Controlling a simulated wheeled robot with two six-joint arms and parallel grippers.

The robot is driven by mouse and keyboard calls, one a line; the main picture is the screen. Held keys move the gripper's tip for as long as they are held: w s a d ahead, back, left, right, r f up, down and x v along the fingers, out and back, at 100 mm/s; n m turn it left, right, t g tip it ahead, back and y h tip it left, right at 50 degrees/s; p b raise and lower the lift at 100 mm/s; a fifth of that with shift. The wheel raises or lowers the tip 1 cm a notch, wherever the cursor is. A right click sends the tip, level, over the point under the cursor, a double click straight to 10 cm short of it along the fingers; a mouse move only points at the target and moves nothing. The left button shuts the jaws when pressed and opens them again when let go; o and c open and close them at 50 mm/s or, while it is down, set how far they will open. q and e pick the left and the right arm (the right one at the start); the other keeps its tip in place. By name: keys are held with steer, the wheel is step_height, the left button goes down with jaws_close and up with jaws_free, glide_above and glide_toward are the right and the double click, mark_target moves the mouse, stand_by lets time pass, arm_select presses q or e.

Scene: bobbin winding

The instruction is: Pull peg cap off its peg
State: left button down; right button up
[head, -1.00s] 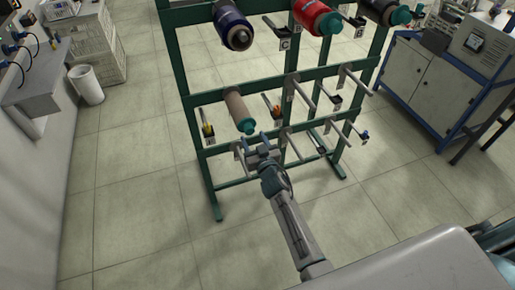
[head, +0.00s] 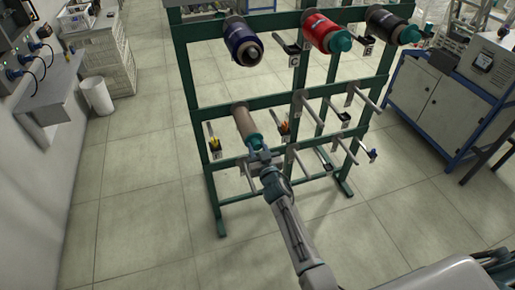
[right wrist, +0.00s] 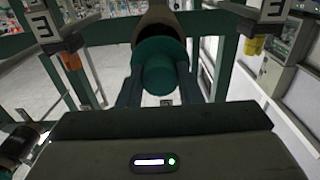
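The teal peg cap (head: 254,143) sits at the near end of a bare brown tube (head: 244,122) on the rack's middle bar, at the left. In the right wrist view the cap (right wrist: 160,70) is straight ahead, with the dark tube behind it. My right gripper (head: 259,157) is at the cap. Its two fingers (right wrist: 159,88) stand on either side of the cap's narrower front knob and look open, with small gaps; contact with the wider rim behind is unclear. My left gripper is out of view.
The green rack (head: 190,100) carries blue (head: 240,42), red (head: 322,32) and black (head: 385,24) spools above, and bare pegs (head: 368,98) to the right. A blue-framed cabinet (head: 440,95) stands at right, a white bin (head: 97,96) at left. Floor in front is clear.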

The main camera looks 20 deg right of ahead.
steer(key=shift+s, duration=0.1)
steer(key=shift+c, duration=0.2)
steer(key=shift+s+d+p, duration=0.1)
steer(key=shift+s+p, duration=0.7)
steer(key=shift+s, duration=2.15)
